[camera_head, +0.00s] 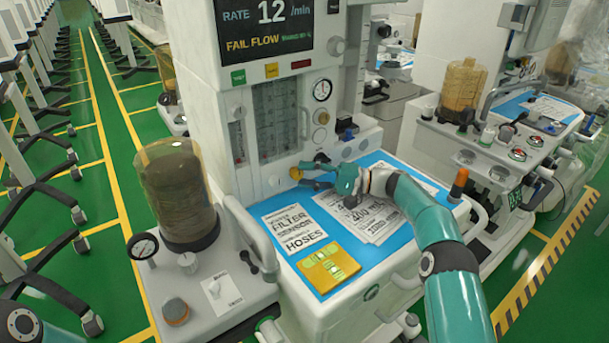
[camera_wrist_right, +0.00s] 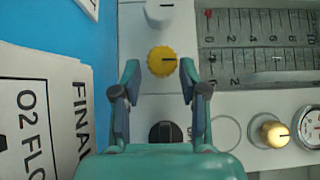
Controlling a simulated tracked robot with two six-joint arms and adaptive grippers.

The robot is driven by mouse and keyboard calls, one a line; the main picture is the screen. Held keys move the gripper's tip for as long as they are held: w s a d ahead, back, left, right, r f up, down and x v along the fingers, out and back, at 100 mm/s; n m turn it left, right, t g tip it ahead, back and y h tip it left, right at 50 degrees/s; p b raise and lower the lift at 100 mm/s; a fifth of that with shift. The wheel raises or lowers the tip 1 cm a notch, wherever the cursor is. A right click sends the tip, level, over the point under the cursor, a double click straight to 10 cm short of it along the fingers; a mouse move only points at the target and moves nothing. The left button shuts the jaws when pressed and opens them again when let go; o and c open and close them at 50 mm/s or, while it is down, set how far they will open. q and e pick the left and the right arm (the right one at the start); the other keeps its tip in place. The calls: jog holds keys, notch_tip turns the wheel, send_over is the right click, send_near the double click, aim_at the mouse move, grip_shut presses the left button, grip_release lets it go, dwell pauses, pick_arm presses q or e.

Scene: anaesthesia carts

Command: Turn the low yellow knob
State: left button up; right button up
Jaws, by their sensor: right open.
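The low yellow knob (camera_head: 295,173) is on the cart's front panel, just above the blue worktop. In the right wrist view the yellow knob (camera_wrist_right: 162,61) shows whole, with a dark line on its face. My right gripper (camera_head: 305,174) is open and points at the panel from the right. In the right wrist view its fingertips (camera_wrist_right: 160,70) stand on either side of the knob, with a visible gap at each side. How far the fingertips reach along the knob's depth is hard to tell. My left gripper is not in view.
A white knob (camera_wrist_right: 159,12) and a black knob (camera_wrist_right: 165,132) flank the yellow one. A paler yellow knob (camera_wrist_right: 270,131) sits beside a round gauge (camera_wrist_right: 308,126). Papers (camera_head: 366,213) and a yellow pad (camera_head: 328,267) lie on the blue worktop (camera_head: 322,222). A brown canister (camera_head: 177,190) stands at left.

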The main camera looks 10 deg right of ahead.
jog(key=shift+v, duration=3.2)
jog(key=shift+s+f, duration=0.1)
